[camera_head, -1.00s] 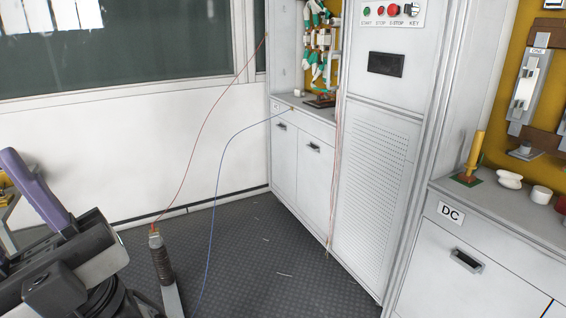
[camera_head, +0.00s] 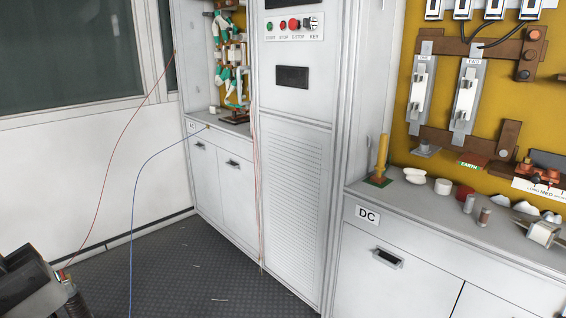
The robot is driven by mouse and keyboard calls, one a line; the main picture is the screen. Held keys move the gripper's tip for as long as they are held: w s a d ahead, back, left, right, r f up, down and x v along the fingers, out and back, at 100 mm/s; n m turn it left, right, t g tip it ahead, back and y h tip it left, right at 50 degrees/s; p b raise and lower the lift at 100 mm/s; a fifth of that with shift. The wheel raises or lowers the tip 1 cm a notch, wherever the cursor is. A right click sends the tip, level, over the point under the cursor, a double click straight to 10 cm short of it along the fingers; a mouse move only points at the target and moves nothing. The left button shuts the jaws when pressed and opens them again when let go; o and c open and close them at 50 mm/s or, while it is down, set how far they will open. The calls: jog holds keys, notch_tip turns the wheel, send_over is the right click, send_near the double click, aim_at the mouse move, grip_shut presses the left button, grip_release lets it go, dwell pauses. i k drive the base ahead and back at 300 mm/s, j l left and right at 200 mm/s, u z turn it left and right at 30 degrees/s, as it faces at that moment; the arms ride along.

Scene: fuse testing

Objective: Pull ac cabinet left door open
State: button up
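The AC cabinet, with its small AC label (camera_head: 192,126), stands left of centre. Its left door (camera_head: 205,178) is white and closed, with a small dark recessed handle (camera_head: 199,145) near its top. The right door (camera_head: 238,195) beside it is also closed, with a similar handle (camera_head: 232,163). A blue wire runs from the counter edge above the doors down to the floor, passing left of the left door. My gripper is not in view.
The DC cabinet (camera_head: 440,285) stands at right with loose parts on its counter. A tall vented panel (camera_head: 292,200) separates the cabinets. Dark equipment (camera_head: 25,285) with red and blue wires sits at lower left. Dark textured floor (camera_head: 185,270) before the AC cabinet looks mostly clear.

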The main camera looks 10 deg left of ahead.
aim_at(203, 154)
jog(key=i+l+u, duration=0.1)
jog(key=i+u, duration=0.25)
jog(key=i, duration=0.75)
jog(key=i+u, duration=0.25)
jog(key=i, duration=0.35)
jog(key=i+l+u, duration=0.1)
jog(key=i+u, duration=0.15)
jog(key=i, duration=0.35)
jog(key=i+u, duration=0.2)
jog(key=i, duration=1)
jog(key=i+z, duration=0.45)
jog(key=i+j, duration=0.05)
